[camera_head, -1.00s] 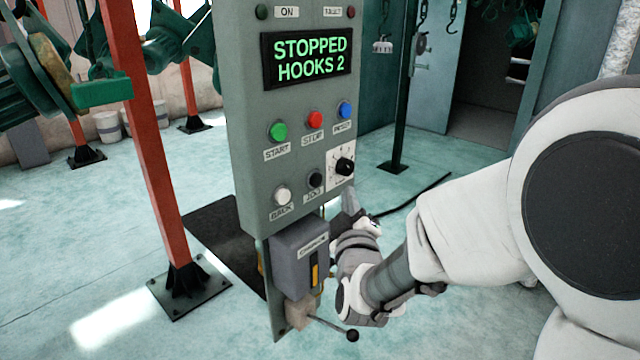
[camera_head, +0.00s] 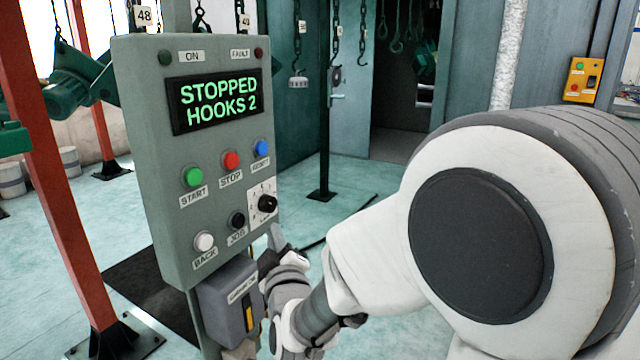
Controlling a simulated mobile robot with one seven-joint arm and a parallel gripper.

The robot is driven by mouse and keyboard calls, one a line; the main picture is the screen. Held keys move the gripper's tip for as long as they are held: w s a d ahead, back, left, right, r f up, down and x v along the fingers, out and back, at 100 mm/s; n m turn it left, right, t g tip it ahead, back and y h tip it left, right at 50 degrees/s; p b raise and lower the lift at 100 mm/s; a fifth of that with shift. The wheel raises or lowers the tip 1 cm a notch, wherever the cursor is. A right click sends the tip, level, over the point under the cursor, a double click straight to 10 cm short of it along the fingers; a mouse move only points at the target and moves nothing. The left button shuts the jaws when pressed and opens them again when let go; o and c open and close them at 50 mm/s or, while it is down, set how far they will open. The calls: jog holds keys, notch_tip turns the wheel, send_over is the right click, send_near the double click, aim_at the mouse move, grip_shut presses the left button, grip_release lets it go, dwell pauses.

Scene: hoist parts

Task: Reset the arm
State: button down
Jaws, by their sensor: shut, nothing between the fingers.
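My arm (camera_head: 370,250) reaches in from the right, large in the head view. My gripper (camera_head: 275,237) is at the lower right edge of the grey control panel, just below the rotary knob (camera_head: 266,204). Its fingers are together with nothing seen between them, pointing up. I cannot tell whether it touches the panel. The control panel (camera_head: 150,150) has a display (camera_head: 217,102) reading "STOPPED HOOKS 2", a green START button (camera_head: 193,177), a red STOP button (camera_head: 231,160), a blue button (camera_head: 261,148), a white BACK button (camera_head: 204,241) and a black JOG button (camera_head: 237,219).
A grey box (camera_head: 228,296) with a yellow slot hangs under the panel. A red post (camera_head: 45,170) stands at left. A dark green post (camera_head: 325,120) and hanging hooks are behind. An orange switch box (camera_head: 581,80) is on the far right wall. Open floor lies behind the panel.

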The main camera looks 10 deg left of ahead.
jog(key=s+d+r+m+g+h+p, duration=0.2)
jog(key=s+d+r+m+g, duration=0.1)
jog(key=d, duration=0.5)
jog(key=s+d+r+m+g+h+p, duration=0.1)
jog(key=s+d+r+m+g+p, duration=0.15)
jog(key=d, duration=0.55)
jog(key=s+d+m+g+h+p, duration=0.1)
jog(key=s+d+m+g+h, duration=0.1)
jog(key=s+d, duration=0.5)
jog(key=s+d+m+g+h+p, duration=0.1)
jog(key=s+d+m+g, duration=0.3)
jog(key=s, duration=0.8)
jog(key=d+m+h, duration=0.1)
jog(key=d+m, duration=0.1)
jog(key=shift+s+d+r, duration=0.15)
jog(key=shift+s+d, duration=0.1)
jog(key=shift+d, duration=0.15)
jog(key=shift+a, duration=0.2)
